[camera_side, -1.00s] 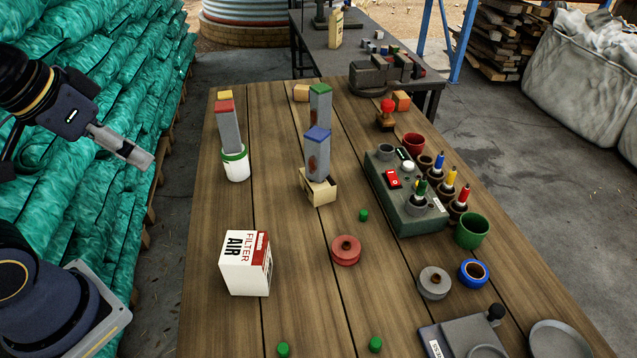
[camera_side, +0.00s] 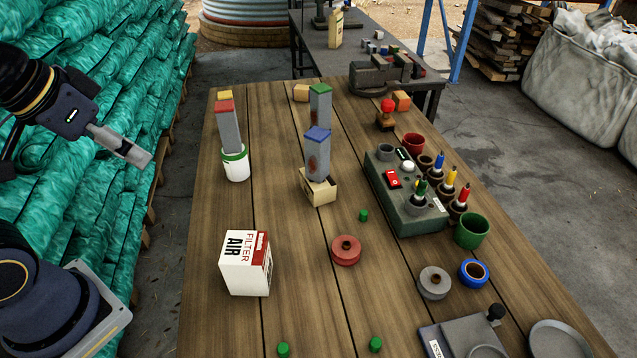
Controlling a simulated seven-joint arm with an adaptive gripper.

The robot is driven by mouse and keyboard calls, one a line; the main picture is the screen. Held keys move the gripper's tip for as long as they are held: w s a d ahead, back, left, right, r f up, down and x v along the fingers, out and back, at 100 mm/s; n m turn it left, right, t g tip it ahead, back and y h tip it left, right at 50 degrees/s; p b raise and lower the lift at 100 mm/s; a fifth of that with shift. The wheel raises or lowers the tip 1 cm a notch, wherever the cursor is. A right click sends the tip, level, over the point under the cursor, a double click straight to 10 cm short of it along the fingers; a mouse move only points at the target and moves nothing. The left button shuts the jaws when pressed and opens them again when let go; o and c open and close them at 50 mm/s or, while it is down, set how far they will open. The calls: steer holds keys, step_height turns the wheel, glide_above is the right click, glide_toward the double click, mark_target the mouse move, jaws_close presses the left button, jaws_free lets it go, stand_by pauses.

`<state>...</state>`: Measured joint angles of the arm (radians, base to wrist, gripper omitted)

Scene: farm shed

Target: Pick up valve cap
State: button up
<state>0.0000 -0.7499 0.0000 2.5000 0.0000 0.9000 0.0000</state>
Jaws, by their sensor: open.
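Several small pieces could be the valve cap; three small green caps lie on the wooden table. One green cap (camera_side: 363,215) is mid-table, left of the grey-green block. A second green cap (camera_side: 375,344) and a third green cap (camera_side: 283,349) are at the near edge of the picture. My gripper (camera_side: 140,158) is at the left, in the air beyond the table's left edge, far from all three caps. It is open and holds nothing that I can see.
A filter box (camera_side: 245,278), a red wheel (camera_side: 346,251) and a grey wheel (camera_side: 434,283) stand near the caps. Tall grey blocks (camera_side: 318,160) stand farther back. The wooden table (camera_side: 300,310) is bare between the front caps.

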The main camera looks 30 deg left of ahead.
steer(key=w+d+f+n+g+h, duration=0.1)
steer(key=w+d+n+g, duration=0.25)
steer(key=d, duration=0.55)
steer(key=w+d+f+n+g+h, duration=0.1)
steer(key=w+d+n+g+h, duration=0.2)
steer(key=d, duration=0.6)
steer(key=m+g+y, duration=0.2)
steer(key=g, duration=0.1)
glide_above(283, 347)
steer(key=w+a, duration=0.2)
steer(key=w, duration=0.1)
steer(key=f, duration=1.6)
steer(key=shift+s+d+f, duration=0.15)
steer(key=shift+d, duration=0.05)
steer(key=x, duration=0.5)
steer(key=shift+s+d+f, duration=0.3)
